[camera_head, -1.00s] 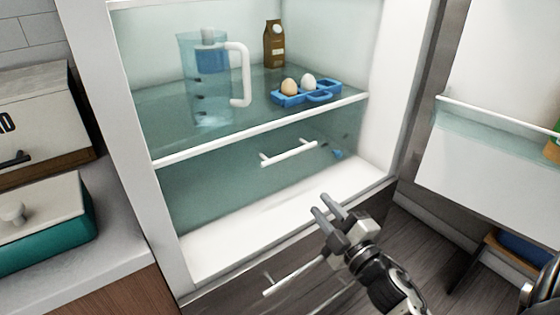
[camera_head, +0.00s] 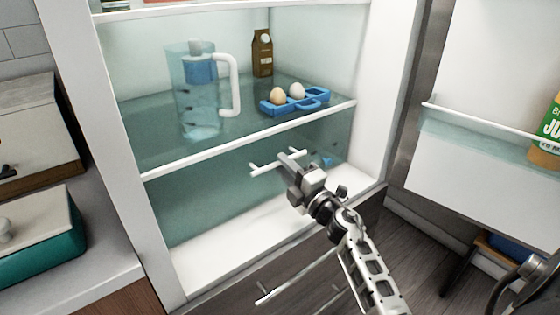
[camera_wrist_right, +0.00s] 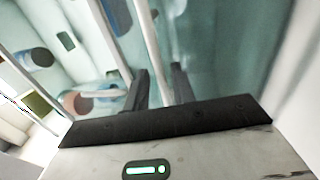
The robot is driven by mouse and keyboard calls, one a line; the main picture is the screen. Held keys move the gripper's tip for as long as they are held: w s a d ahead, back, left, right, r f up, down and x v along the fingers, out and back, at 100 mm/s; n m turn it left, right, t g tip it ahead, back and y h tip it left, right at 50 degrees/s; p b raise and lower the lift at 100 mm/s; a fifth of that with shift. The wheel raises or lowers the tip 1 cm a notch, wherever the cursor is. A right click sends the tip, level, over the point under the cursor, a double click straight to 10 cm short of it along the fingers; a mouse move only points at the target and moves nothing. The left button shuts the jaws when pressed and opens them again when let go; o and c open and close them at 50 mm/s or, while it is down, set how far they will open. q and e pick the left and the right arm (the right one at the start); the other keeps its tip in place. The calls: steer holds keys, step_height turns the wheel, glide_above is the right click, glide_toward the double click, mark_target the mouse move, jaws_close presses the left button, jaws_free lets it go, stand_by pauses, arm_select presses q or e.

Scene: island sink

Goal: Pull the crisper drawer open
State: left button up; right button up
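The crisper drawer (camera_head: 205,200) is a clear teal-tinted front below the fridge's glass shelf, and it looks closed. Its white bar handle (camera_head: 264,168) shows left of my right gripper (camera_head: 291,156), which covers part of the bar. In the right wrist view, the white handle bar (camera_wrist_right: 149,45) runs between the two dark fingers of my right gripper (camera_wrist_right: 160,88). The fingers stand apart, with a gap beside the bar; firm contact does not show. My left gripper is not in view.
The shelf above holds a blue pitcher (camera_head: 192,100), a brown carton (camera_head: 262,53) and a blue egg tray (camera_head: 272,108) with two eggs. The open fridge door (camera_head: 470,165) stands at right. Below is a lower drawer with a bar handle (camera_head: 300,277).

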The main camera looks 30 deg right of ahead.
steer(key=shift+x, duration=1.1)
steer(key=shift+a, duration=0.1)
jaws_close()
